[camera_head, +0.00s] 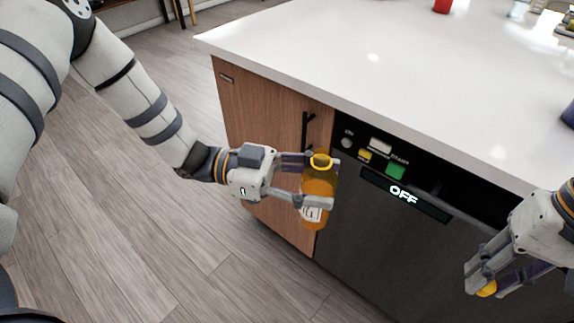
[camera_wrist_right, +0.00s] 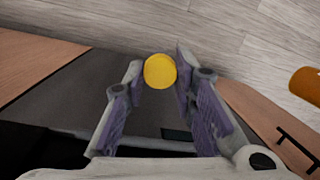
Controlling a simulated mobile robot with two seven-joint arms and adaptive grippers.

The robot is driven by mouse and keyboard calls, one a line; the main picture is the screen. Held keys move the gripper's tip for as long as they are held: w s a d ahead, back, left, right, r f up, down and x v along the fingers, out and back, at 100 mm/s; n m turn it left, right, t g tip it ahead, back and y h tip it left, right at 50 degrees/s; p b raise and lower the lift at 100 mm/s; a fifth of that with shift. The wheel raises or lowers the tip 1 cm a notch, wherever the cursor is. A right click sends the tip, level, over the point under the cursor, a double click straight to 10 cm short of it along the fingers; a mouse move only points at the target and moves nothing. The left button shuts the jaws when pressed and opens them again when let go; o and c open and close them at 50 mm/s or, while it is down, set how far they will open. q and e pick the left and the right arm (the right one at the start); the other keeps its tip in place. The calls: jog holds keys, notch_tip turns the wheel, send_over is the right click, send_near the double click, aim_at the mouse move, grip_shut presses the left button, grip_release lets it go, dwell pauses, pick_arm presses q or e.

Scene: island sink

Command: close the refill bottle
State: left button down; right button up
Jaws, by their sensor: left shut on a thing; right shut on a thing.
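The refill bottle (camera_head: 318,186) is amber with a yellow ring at its neck and a white label low on its side. My left gripper (camera_head: 318,178) is shut on it and holds it upright in the air, in front of the island. The bottle's top has no cap on it. My right gripper (camera_head: 489,286) is shut on a yellow cap (camera_head: 486,289), low in front of the dishwasher and well to the right of the bottle. In the right wrist view the round cap (camera_wrist_right: 160,71) sits between the fingertips. Part of the amber bottle (camera_wrist_right: 306,84) shows at that view's right edge.
The island's white countertop (camera_head: 370,75) overhangs a wooden cabinet (camera_head: 265,125) with a dark handle (camera_head: 307,130). A dark dishwasher (camera_head: 370,260) with an "OFF" display stands beside it. Wooden floor (camera_head: 120,240) lies open at left. A red object (camera_head: 442,6) stands on the counter's far side.

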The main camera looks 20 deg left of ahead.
pick_arm(q)
jog(key=d+m+g, duration=0.2)
jog(key=d+g, duration=0.1)
jog(key=d+m+g, duration=0.1)
jog(key=shift+w+d+f+g, duration=0.3)
jog(key=shift+d+g, duration=0.05)
jog(key=shift+g, duration=0.05)
pick_arm(e)
jog(key=w+a+r+m, duration=0.2)
jog(key=a+r+m, duration=0.2)
jog(key=a+r, duration=0.4)
jog(key=w+a+r+m, duration=0.3)
jog(key=a+r, duration=0.6)
jog(key=a, duration=0.5)
jog(key=shift+w+a+m+h, duration=0.2)
jog(key=shift+m+h, duration=0.1)
jog(key=shift+m, duration=0.1)
jog(key=shift+f, duration=2.05)
